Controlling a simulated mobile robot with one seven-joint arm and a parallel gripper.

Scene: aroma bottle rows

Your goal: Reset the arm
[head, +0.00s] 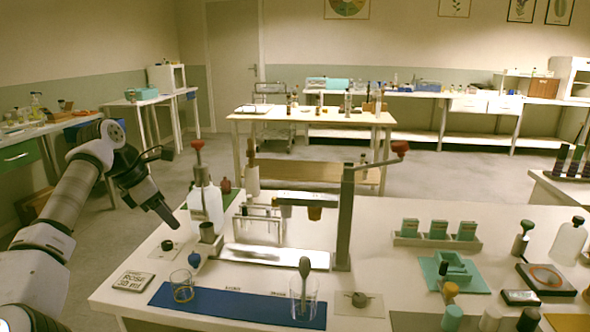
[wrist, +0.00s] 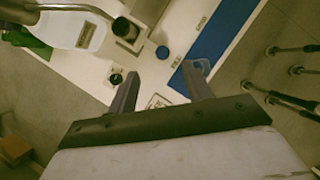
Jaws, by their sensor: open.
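My gripper (head: 165,215) hangs at the left end of the workbench (head: 110,290) in the head view, above the floor and bench edge. In the wrist view my gripper (wrist: 160,72) shows two fingers spread apart with nothing between them. Beyond the fingers lie the blue mat (wrist: 212,45), a small blue-topped item (wrist: 162,52) and a labelled card (wrist: 158,101). A white bottle (wrist: 78,28) is at the upper left of the wrist view. The fingers appear apart from all of these.
A white pump bottle (head: 207,205) and a press stand (head: 345,215) rise from the bench. A glass beaker (head: 182,287) and a glass with a grey dropper (head: 304,290) stand on the blue mat (head: 235,303). Floor (head: 120,240) left of the bench is clear.

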